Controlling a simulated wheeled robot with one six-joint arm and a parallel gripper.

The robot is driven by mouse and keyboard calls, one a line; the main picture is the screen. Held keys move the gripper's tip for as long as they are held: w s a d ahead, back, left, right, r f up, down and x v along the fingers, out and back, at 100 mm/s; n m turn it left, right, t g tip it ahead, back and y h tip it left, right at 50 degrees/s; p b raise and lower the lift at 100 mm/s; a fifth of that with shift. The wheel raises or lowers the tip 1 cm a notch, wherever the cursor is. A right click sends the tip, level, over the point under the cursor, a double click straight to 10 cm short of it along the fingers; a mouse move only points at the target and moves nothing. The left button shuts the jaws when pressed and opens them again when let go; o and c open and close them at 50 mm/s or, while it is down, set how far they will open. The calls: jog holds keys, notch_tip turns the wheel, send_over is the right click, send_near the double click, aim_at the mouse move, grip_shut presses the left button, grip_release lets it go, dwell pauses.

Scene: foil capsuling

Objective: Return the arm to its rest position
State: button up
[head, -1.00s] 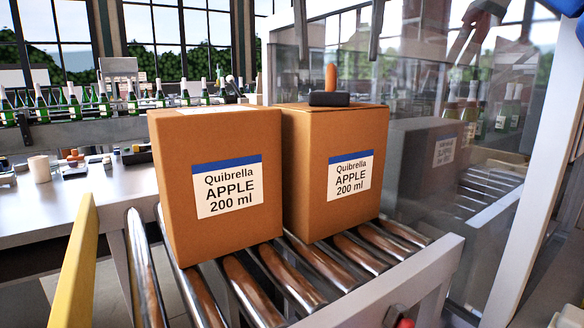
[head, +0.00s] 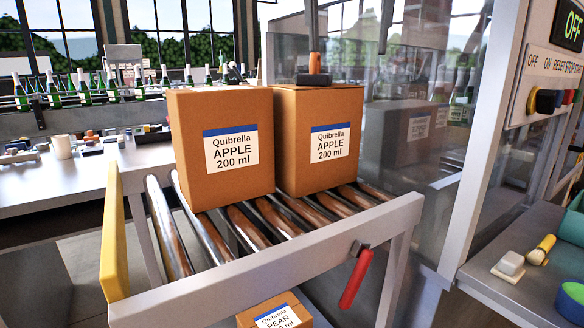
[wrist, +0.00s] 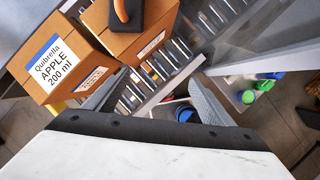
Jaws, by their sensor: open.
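My gripper (head: 350,46) shows at the top of the head view as two dark fingers, wide apart with nothing between them. The left finger hangs in front of the orange-handled tool (head: 314,78), which sits on top of the right carton (head: 318,150). In the wrist view the gripper (wrist: 152,90) shows its grey fingers apart and empty, beyond the white wrist housing. The tool (wrist: 128,18) lies clear of the fingers there. My arm's upper links are out of view.
The left apple carton (head: 222,140) stands beside the right one on the roller conveyor (head: 245,230). A clear panel (head: 425,150) rises to the right. A red lever (head: 355,278) hangs on the conveyor frame.

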jog(key=s+d+f+m, duration=0.1)
jog(key=d+f+m, duration=0.65)
jog(key=f, duration=0.35)
jog(key=s+d+f+m, duration=0.1)
jog(key=d+f+m, duration=0.5)
jog(key=f+m, duration=0.45)
jog(key=s+d+f+m, duration=0.2)
jog(key=s+f+m, duration=0.2)
jog(key=f, duration=0.6)
jog(key=s+d+f+m, duration=0.2)
jog(key=f+m, duration=0.3)
jog(key=f, duration=0.5)
jog(key=s+d+f+m+y, duration=0.1)
jog(key=s+f+m, duration=0.4)
jog(key=f, duration=0.5)
jog(key=shift+s+d, duration=0.3)
jog(key=shift+d, duration=0.6)
